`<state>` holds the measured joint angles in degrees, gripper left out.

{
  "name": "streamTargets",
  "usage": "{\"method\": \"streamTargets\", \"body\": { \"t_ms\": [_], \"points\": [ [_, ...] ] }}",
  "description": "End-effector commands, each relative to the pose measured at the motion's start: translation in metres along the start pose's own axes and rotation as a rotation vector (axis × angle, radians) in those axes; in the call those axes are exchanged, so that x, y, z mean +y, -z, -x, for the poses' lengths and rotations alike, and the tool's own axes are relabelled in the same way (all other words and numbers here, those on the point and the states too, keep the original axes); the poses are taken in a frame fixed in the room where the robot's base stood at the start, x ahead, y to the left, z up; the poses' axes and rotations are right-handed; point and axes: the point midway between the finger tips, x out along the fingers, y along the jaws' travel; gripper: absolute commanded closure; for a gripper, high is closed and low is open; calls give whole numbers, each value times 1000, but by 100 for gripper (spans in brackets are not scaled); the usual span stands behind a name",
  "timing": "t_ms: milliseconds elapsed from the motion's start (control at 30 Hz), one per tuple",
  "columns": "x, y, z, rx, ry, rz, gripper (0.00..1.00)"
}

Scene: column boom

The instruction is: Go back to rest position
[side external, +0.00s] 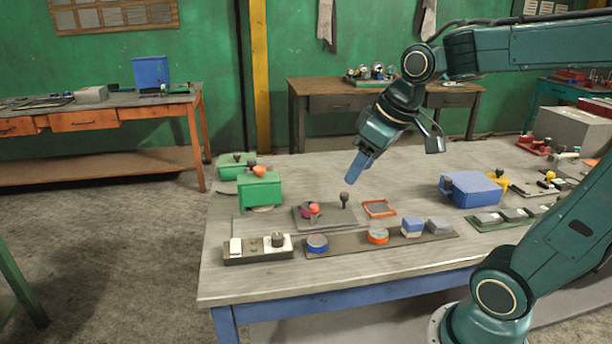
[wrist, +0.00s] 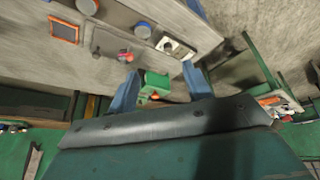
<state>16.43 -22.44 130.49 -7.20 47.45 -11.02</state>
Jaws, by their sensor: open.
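My gripper (side external: 354,176) hangs above the workbench (side external: 215,262) in the side external view, its blue fingers pointing down and to the left. In the wrist view the two blue fingers of my gripper (wrist: 160,68) stand apart with nothing held between them. A black-knobbed lever (side external: 344,200) stands on a grey plate just below and left of the fingertips. From this angle I cannot tell the exact gap, but the fingers look clear of it. A green box (side external: 259,189) with an orange knob stands to the left; it also shows in the wrist view (wrist: 156,84).
A red knob (side external: 314,209) and an orange-framed panel (side external: 379,208) lie near the lever. A strip with blue, orange and grey pieces (side external: 350,243) runs along the front, beside a switch panel (side external: 257,247). A blue box (side external: 471,189) stands at right. Air above the bench looks free.

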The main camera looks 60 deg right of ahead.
Motion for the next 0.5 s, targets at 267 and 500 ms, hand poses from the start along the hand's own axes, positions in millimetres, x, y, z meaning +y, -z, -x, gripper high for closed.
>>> {"method": "streamTargets", "body": {
  "t_ms": [267,500],
  "points": [
    [-40,-51,21,40,16,-7,50],
    [-54,-82,26,58,31,-20,50]
  ]
}}
